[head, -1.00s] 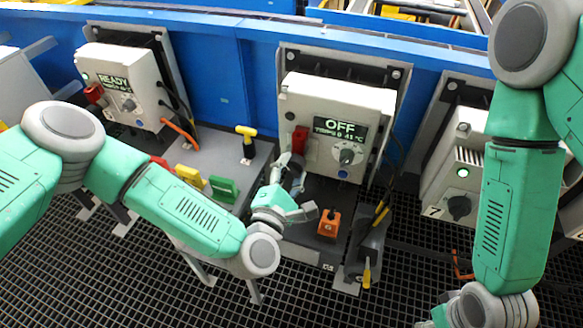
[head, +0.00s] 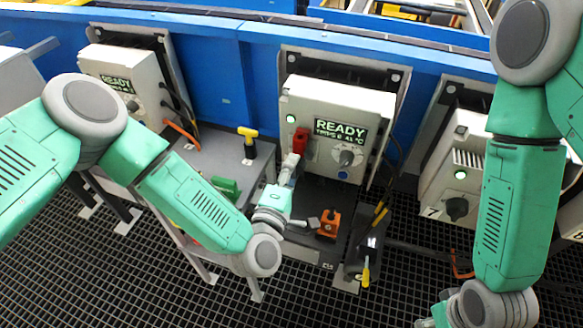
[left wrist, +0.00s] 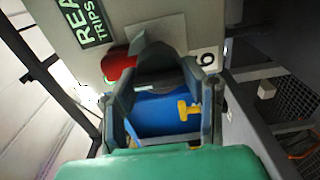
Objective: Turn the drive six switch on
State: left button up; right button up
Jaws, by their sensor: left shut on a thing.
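The drive six box (head: 330,108) is the white box in the middle of the head view. Its display (head: 340,130) reads READY and a green lamp (head: 291,119) is lit. The red switch handle (head: 301,138) is on the box's left side; it also shows in the left wrist view (left wrist: 118,67), beside a label reading 6. My left gripper (head: 291,163) is at this handle from below and shut on it; the fingertips partly hide the contact.
An orange block (head: 328,223) sits on the dark shelf below the box. A grey table (head: 210,160) with a yellow-handled item (head: 248,140) and a green block (head: 225,187) stands to the left. Box 7 (head: 455,165) is at the right. Grating covers the floor.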

pick_arm(q)
jog(key=shift+s+f, duration=0.1)
jog(key=shift+f, duration=0.1)
jog(key=o, duration=1.1)
jog(key=shift+o, duration=0.2)
jog(key=shift+d, duration=0.15)
jog(key=v, duration=1.1)
jog(key=shift+s, duration=0.35)
